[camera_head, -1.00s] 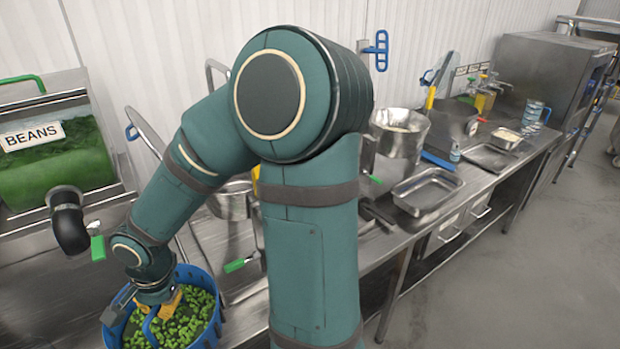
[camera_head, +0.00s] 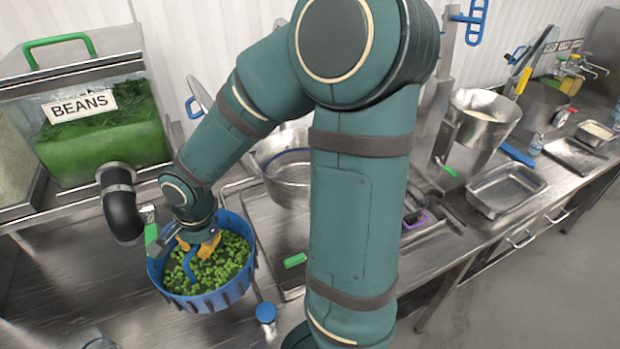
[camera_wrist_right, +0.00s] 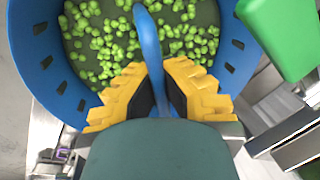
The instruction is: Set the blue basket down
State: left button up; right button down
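The blue basket (camera_head: 213,302) is at lower left in the head view, upright, with green pieces (camera_head: 225,262) inside. My right gripper (camera_head: 197,243) is at its handle. In the right wrist view, the yellow fingers of my right gripper (camera_wrist_right: 160,95) are closed on either side of the blue handle (camera_wrist_right: 150,45), and the basket wall (camera_wrist_right: 38,60) curves around. The basket is over the steel counter (camera_head: 120,285); I cannot tell whether its bottom touches it. My left gripper is not in view.
The BEANS dispenser (camera_head: 105,135) stands behind left, its dark spout (camera_head: 121,210) and green handle (camera_head: 151,230) close to the basket. A blue-capped item (camera_head: 266,313) is just right of the basket. A round pot (camera_head: 290,178) stands behind. The counter left of the basket looks clear.

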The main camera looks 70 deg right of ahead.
aim_at(209, 270)
jog(key=shift+a+f, duration=0.1)
jog(key=shift+f, duration=0.1)
notch_tip(209, 270, down, 5)
jog(key=shift+s+f, duration=0.1)
jog(key=shift+f, duration=0.1)
notch_tip(209, 270, down, 8)
jog(key=b, duration=0.4)
jog(key=shift+f, duration=0.1)
jog(key=shift+w+d, duration=0.3)
jog(key=shift+w, duration=0.1)
jog(key=shift+w+d+b, duration=0.5)
jog(key=shift+w+d, duration=0.45)
jog(key=shift+w, duration=0.15)
jog(key=shift+w+d+f, duration=0.1)
jog(key=shift+w+d, duration=0.05)
jog(key=shift+f, duration=0.35)
